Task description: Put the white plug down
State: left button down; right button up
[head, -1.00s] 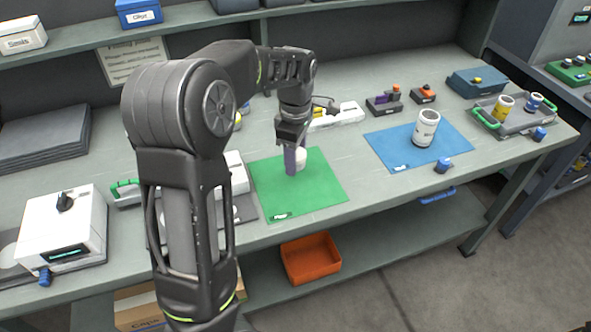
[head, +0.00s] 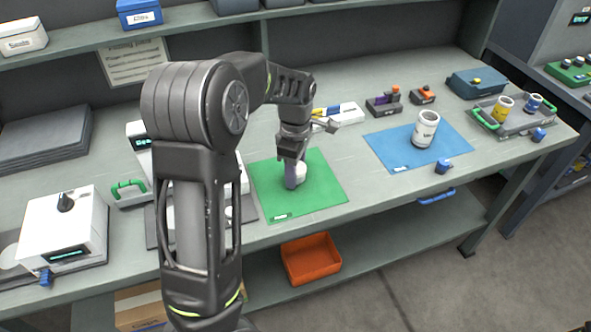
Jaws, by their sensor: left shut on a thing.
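The white plug (head: 300,173) is at the green mat (head: 315,203), in the jaws of my left gripper (head: 293,178). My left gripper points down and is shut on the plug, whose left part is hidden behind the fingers. The plug is low over the mat; I cannot tell whether its underside touches it. My right gripper is not in view.
A blue mat (head: 385,150) with a white cup-like cylinder (head: 425,130) lies to the right, with a small blue part (head: 443,167) by its front edge. A white box with a knob (head: 62,225) stands at left. An orange bin (head: 311,259) sits below the bench.

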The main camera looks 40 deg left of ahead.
pick_arm(q)
jog(key=shift+f, duration=0.45)
jog(key=c, duration=0.7)
grip_release()
jog(key=shift+r, duration=0.1)
notch_tip(320, 180, up, 13)
jog(key=shift+f, duration=0.2)
